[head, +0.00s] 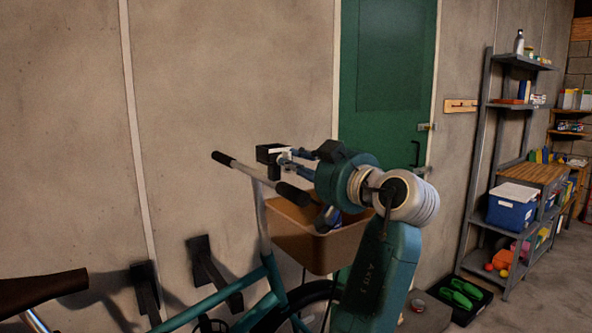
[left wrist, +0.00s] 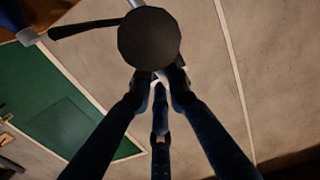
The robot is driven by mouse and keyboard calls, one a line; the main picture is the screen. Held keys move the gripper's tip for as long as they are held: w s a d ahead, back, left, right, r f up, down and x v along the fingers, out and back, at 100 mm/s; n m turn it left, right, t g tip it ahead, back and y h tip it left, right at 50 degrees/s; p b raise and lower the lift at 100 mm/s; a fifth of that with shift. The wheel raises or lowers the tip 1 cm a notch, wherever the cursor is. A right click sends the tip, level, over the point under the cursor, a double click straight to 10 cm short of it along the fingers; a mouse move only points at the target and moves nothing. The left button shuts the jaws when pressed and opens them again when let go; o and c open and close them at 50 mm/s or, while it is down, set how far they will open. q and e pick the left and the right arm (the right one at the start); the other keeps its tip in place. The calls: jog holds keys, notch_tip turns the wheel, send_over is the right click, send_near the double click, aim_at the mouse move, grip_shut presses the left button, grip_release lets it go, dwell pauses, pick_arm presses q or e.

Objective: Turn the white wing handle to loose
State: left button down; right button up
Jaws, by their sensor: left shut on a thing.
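The white wing handle (head: 284,154) shows as a small pale piece beside a black box-shaped part on the bicycle's handlebar. My left gripper (head: 288,160) reaches it from the right, its dark blue fingers closed together on it. In the left wrist view the fingertips (left wrist: 158,76) meet on a small bit of white, just below a dark round disc (left wrist: 149,39). The fingers hide most of the handle, and I cannot tell its angle. My right gripper is in neither view.
The bicycle's handlebar has dark grips (head: 222,158). A brown basket (head: 300,240) hangs under my left arm. A green door (head: 388,60) and a bare wall stand behind. A grey shelf (head: 483,150) with several items is at the right.

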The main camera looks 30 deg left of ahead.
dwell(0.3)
pick_arm(q)
jog(key=c, duration=1.7)
grip_release()
jog(key=shift+o, duration=0.2)
jog(key=v, duration=0.7)
jog(key=shift+d, duration=0.2)
